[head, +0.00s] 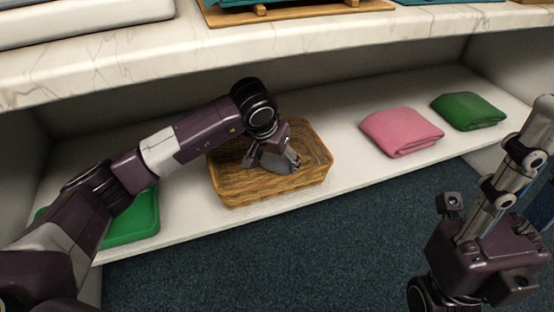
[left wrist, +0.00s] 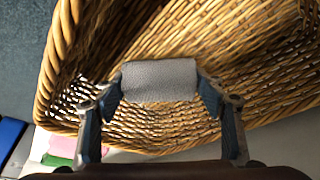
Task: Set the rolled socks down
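The rolled socks (left wrist: 160,80) are a pale grey roll between the two fingers of my left gripper (left wrist: 162,92) in the left wrist view. The fingers press on both ends of the roll. In the head view my left gripper (head: 284,163) points down inside the wicker basket (head: 265,188), whose walls and rim also show in the left wrist view (left wrist: 48,75). I cannot tell whether the socks touch the basket's bottom. My right gripper (head: 535,125) is at the right edge of the head view, away from the basket; its fingers overlap, hiding their opening.
The basket stands on a white lower shelf (head: 330,105). A pink folded cloth (head: 400,132) and a green one (head: 467,111) lie to its right, another green item (head: 135,220) to its left. A marble-like counter (head: 300,42) overhangs the shelf.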

